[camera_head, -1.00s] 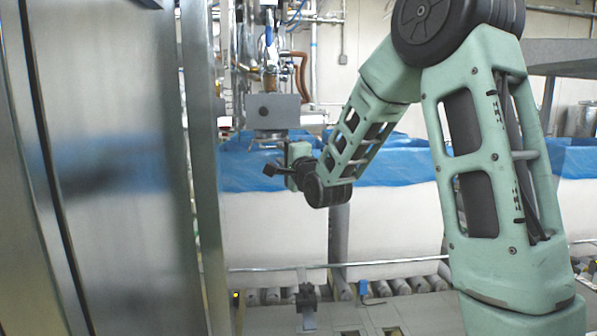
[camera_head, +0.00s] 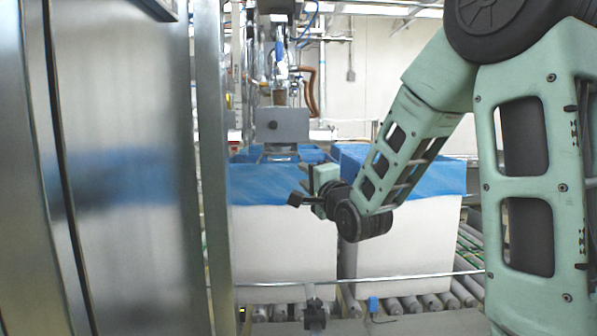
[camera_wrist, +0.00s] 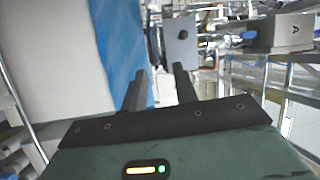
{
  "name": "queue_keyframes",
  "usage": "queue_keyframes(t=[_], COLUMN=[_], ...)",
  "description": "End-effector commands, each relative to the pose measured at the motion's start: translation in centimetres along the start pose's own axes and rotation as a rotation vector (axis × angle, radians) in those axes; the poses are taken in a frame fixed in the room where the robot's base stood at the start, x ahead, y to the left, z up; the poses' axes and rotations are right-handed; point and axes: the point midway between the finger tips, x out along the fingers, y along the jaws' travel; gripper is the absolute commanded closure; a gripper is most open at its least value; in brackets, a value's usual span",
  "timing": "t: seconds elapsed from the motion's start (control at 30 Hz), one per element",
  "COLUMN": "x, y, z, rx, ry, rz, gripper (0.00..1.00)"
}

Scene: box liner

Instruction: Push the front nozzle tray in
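The nozzle tray's grey front plate (camera_head: 282,125) with a small dark knob hangs under the pipes, above the blue-lined boxes in the head view. It also shows as a grey plate (camera_wrist: 181,44) beyond my fingers in the wrist view. My gripper (camera_head: 298,198) is lower and slightly right of the plate in the head view, in front of the boxes. In the wrist view the two dark fingers of my gripper (camera_wrist: 160,70) stand apart with nothing between them. They are clear of the plate. How far in the tray sits is hard to tell.
Two white boxes with blue liners, a left one (camera_head: 284,250) and a right one (camera_head: 405,245), stand on rollers (camera_head: 440,300). A metal rail (camera_head: 400,279) runs in front. A steel cabinet (camera_head: 120,170) and post (camera_head: 211,150) close off the left. A unit marked A (camera_wrist: 285,32) shows in the wrist view.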

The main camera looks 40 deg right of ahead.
Motion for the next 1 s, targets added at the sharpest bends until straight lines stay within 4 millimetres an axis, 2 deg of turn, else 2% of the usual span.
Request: queue_keyframes(t=[0.17, 1.0], x=[-0.2, -1.5], y=[0.0, 0.1], z=[-0.1, 0.0], rx=[-0.359, -2.560], ry=[0.002, -0.002], rz=[0.001, 0.002], gripper=[0.71, 0.71])
